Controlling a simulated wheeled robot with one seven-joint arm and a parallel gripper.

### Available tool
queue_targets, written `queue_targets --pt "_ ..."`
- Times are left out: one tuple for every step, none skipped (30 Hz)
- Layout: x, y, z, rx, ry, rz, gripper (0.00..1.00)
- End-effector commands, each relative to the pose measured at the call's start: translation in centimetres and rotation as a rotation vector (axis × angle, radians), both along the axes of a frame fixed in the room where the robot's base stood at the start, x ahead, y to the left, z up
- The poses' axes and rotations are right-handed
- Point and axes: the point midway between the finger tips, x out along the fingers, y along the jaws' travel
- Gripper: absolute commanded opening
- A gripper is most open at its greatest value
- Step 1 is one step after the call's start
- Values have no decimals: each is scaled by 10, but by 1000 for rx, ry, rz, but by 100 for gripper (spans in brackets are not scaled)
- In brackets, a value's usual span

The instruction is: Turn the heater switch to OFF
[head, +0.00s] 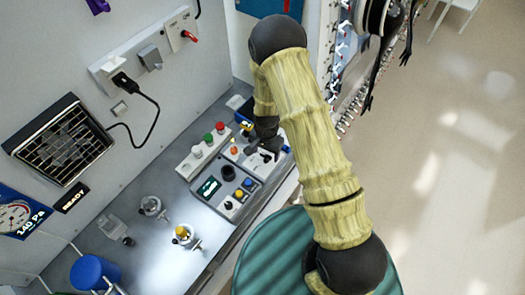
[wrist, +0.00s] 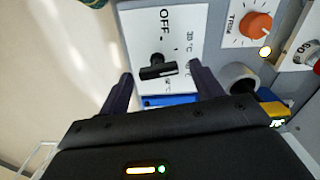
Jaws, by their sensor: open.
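The heater switch is a black bar knob (wrist: 158,70) on a white panel (wrist: 140,35) in the wrist view. The panel is printed OFF at the top and with °C marks down its right side and below. The knob's bar lies roughly crosswise, not in line with OFF; which mark it indicates is unclear. My gripper (wrist: 160,74) is open, with one dark finger on each side of the knob. Contact with the knob cannot be made out. In the head view my gripper (head: 267,148) is over the control console, and my arm and gripper partly hide the switch panel.
An orange TRIM knob (wrist: 257,24) and a grey round knob (wrist: 240,77) are right of the panel. The console has red and green buttons (head: 214,132) and a small display (head: 208,187). A grilled unit (head: 65,140) is on the wall. Open floor lies right.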

Motion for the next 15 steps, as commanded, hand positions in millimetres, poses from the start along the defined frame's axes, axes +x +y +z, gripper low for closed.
queue_targets --pt "0 0 0 0 0 0 65" --pt "0 0 0 0 0 0 65" --pt "0 0 0 0 0 0 60" --pt "0 0 0 0 0 0 54" --pt "0 0 0 0 0 0 48" --pt "0 0 0 0 0 0 40" --pt "0 0 0 0 0 0 34" --pt "0 0 0 0 0 0 28" --pt "0 0 0 0 0 0 21" --pt "0 0 0 0 0 0 21" --pt "0 18 0 0 -2 9 21" --pt "0 11 0 1 -2 4 22" --pt "0 9 0 2 -2 3 22" --pt "1 7 1 3 -3 3 22" --pt "1 6 1 4 -3 4 22"
